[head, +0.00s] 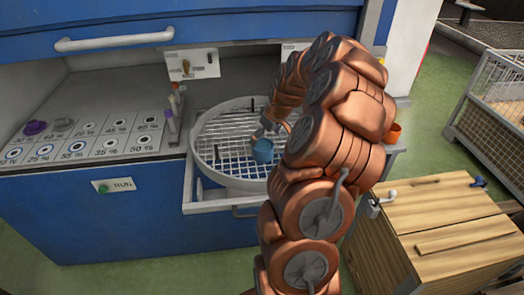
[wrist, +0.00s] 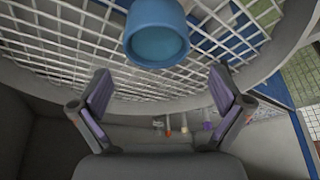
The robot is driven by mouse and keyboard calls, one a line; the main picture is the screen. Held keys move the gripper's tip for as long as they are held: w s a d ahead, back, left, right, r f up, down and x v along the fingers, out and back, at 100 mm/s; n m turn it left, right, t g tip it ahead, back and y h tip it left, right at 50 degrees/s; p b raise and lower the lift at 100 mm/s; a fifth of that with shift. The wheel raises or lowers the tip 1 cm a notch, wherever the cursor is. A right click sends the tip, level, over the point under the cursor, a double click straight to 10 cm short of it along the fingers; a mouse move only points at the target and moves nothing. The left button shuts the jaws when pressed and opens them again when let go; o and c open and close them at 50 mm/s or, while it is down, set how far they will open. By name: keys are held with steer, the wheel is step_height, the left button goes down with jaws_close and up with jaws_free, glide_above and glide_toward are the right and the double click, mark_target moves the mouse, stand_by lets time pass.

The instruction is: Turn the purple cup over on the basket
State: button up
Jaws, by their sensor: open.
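The round wire basket (head: 207,160) sits in the pulled-out tray of the blue bench. A blue cup (head: 263,150) is in it; in the wrist view the blue cup (wrist: 157,45) shows its open mouth towards the camera. My gripper (wrist: 160,92) is open and empty, its fingers spread on either side and short of the cup. In the head view my gripper (head: 268,126) is just behind the cup, partly hidden by my arm. No cup in the basket looks purple. A small purple object (head: 35,127) sits on the marked panel at the left.
An orange cup (head: 393,132) stands right of my arm. A wooden box (head: 445,225) and a mesh crate (head: 495,100) are at the right. Much of the basket mesh is bare.

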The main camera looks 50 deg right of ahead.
mark_target(262, 144)
steer(key=shift+s+p+x, duration=0.2)
steer(key=shift+p+x, duration=0.7)
steer(key=shift+x, duration=0.25)
steer(key=shift+p+x, duration=0.55)
steer(key=shift+x, duration=1.15)
steer(key=shift+s+d+f, duration=0.1)
steer(key=shift+s+d, duration=0.05)
steer(key=c, duration=1.1)
